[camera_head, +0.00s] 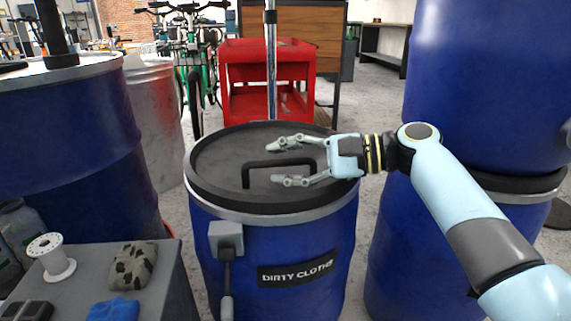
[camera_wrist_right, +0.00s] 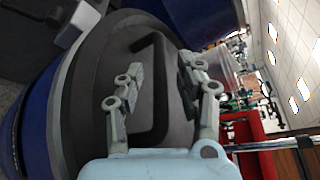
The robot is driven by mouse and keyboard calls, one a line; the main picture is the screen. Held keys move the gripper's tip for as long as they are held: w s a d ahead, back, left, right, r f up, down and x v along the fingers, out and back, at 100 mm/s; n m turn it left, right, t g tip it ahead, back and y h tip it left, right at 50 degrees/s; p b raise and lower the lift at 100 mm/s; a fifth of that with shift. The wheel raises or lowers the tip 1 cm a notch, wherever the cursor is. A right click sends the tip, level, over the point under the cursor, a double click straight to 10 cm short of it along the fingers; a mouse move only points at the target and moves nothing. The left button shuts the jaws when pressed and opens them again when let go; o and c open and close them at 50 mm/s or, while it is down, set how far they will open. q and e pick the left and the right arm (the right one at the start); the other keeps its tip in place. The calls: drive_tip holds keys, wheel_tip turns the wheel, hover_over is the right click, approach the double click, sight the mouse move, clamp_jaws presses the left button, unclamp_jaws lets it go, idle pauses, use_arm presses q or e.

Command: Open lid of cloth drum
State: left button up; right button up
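The cloth drum (camera_head: 290,235) is blue with a "DIRTY CLOTHS" label and stands in the middle of the head view. Its dark lid (camera_head: 225,160) lies flat on top and looks closed. A black handle (camera_head: 247,176) rises from the lid. My right gripper (camera_head: 282,162) is open over the lid, with its fingers apart on either side of the handle. In the right wrist view the handle (camera_wrist_right: 160,85) shows between the two spread fingers (camera_wrist_right: 150,92). I cannot tell whether the fingers touch it. My left gripper is not in view.
A grey bench (camera_head: 150,295) at the lower left holds a white spool (camera_head: 52,258), a spotted cloth (camera_head: 133,266) and a blue cloth (camera_head: 115,310). Blue drums stand to the left (camera_head: 70,150) and right (camera_head: 490,80). A red cart (camera_head: 265,65) stands behind.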

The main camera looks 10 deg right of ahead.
clamp_jaws()
idle(0.3)
drive_tip(key=shift+r, duration=0.1)
